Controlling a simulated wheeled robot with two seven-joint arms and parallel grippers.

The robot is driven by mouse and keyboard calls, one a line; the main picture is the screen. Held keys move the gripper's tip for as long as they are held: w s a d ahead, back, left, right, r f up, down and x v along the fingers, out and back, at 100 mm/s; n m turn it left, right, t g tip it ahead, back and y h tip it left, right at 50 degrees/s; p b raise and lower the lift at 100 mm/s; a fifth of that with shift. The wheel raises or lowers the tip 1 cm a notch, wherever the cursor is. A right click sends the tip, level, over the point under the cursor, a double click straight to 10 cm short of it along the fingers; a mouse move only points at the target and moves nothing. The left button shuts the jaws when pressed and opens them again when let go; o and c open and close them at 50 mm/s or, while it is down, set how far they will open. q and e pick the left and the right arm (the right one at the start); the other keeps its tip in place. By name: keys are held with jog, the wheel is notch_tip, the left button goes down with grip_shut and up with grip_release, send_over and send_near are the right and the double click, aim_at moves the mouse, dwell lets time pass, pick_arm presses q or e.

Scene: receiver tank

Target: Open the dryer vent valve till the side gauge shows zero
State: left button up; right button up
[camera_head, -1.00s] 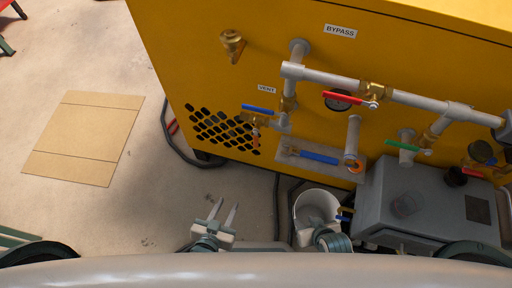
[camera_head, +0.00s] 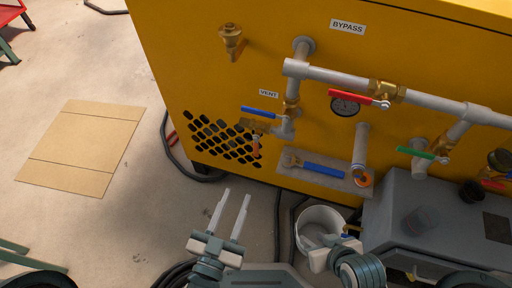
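The vent valve (camera_head: 256,125) is a brass valve on the yellow cabinet, under a VENT label (camera_head: 269,93). Its blue lever (camera_head: 259,112) lies nearly level, pointing left. A round gauge (camera_head: 345,105) sits behind a red lever; its reading is too small to tell. Another round gauge (camera_head: 499,160) is at the right edge; I cannot tell which is the side gauge. My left gripper (camera_head: 232,214) is below the vent valve and apart from it, fingers spread and empty. My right gripper (camera_head: 322,258) is low, in front of a white bucket; its fingers are not clear.
A red lever (camera_head: 358,98) and a green lever (camera_head: 422,153) stick out from the piping. The white bucket (camera_head: 320,215) and grey box (camera_head: 400,210) stand below. Flat cardboard (camera_head: 85,145) lies left on open floor.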

aim_at(256, 150)
pick_arm(q)
jog(key=x, duration=1.7)
jog(key=shift+w+f, duration=0.1)
jog(key=shift+w, duration=0.05)
grip_shut()
